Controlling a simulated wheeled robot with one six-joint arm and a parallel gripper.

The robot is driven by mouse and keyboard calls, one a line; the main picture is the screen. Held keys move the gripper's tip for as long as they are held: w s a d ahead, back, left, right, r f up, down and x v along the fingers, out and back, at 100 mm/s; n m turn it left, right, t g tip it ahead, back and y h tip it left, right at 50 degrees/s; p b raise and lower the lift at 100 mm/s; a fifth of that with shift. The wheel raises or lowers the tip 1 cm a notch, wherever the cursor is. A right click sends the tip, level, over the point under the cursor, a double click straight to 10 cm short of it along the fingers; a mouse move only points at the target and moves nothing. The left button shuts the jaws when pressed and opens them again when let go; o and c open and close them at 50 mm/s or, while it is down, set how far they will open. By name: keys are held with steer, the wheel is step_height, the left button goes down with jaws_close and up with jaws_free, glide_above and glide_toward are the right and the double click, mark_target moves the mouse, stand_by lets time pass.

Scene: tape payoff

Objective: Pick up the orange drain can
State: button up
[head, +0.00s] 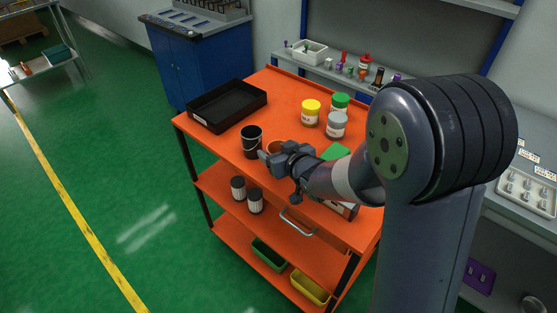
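An orange can (274,146) stands on the top shelf of the orange cart (228,150), near its middle. Only its upper rim shows behind my gripper; the rest is hidden. My gripper (264,156) is low over the cart top, right in front of the orange can. I cannot tell whether it touches or surrounds the can. Its fingers are small and partly hidden, so their opening is unclear. A black can (251,142) stands close to the left of the gripper.
A black tray (227,105) lies on the cart's back left. A yellow-lidded jar (310,113), a green-lidded jar (340,104) and a grey-lidded jar (336,125) stand behind right. A green item (336,152) lies beside my arm. The front left cart top is clear.

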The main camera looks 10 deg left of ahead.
steer(key=c, duration=0.9)
steer(key=shift+c, duration=0.2)
